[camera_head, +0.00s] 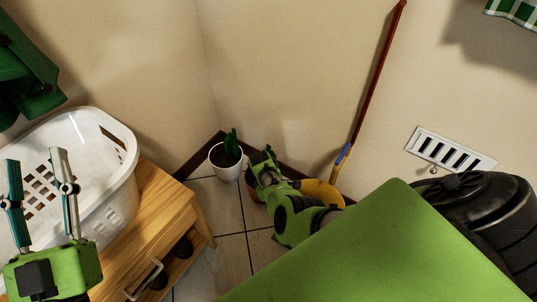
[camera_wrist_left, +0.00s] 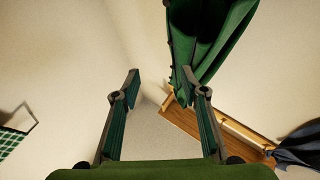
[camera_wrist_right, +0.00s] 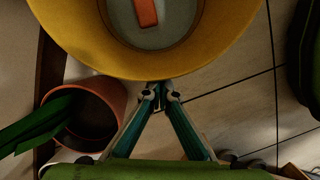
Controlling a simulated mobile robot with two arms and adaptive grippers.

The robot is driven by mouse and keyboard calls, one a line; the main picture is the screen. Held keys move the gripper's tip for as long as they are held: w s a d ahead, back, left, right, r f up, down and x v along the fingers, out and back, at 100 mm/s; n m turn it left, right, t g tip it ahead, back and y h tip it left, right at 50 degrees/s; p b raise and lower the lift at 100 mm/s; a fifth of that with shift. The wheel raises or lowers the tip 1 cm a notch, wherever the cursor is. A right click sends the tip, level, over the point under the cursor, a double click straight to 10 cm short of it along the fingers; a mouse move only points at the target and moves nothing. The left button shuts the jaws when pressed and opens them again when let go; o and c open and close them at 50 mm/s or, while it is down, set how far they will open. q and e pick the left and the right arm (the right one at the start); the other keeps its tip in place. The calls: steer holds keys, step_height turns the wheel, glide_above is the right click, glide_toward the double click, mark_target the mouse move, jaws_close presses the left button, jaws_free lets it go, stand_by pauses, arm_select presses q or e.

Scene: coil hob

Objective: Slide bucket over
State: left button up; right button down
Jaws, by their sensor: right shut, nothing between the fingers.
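The yellow bucket (camera_head: 322,192) stands on the tiled floor in the corner, partly hidden behind my right arm. In the right wrist view the bucket (camera_wrist_right: 75,45) fills the top, with an orange block (camera_wrist_right: 146,12) inside it. My right gripper (camera_wrist_right: 160,92) is shut and empty, its tips close to the bucket's near side; I cannot tell whether they touch. In the head view it is hard to make out. My left gripper (camera_head: 35,165) is open and empty, in front of the white laundry basket; it also shows open in the left wrist view (camera_wrist_left: 160,82).
A terracotta pot (camera_wrist_right: 88,115) with a green plant stands left of my right gripper. A white pot (camera_head: 226,160) stands by the wall. A broom (camera_head: 372,92) leans behind the bucket. The laundry basket (camera_head: 110,150) sits on a wooden bench (camera_head: 160,215). A black bin (camera_head: 490,215) is at right.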

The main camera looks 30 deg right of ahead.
arm_select(q)
steer(key=f+g, duration=0.1)
steer(key=f, duration=0.2)
steer(key=w+f+g+y+p, duration=0.1)
steer(key=f+g, duration=0.1)
steer(key=f, duration=0.1)
steer(key=w+f+g+y, duration=0.1)
steer(key=f+g, duration=0.1)
steer(key=f, duration=0.2)
steer(key=shift+w+a+f+p, duration=0.1)
steer(key=shift+w+a+p, duration=0.15)
steer(key=shift+a+p, duration=0.1)
arm_select(e)
steer(key=shift+s+d, duration=1.1)
steer(key=shift+s, duration=0.05)
steer(key=shift+r, duration=0.1)
steer(key=v, duration=1.2)
steer(key=shift+a, duration=0.15)
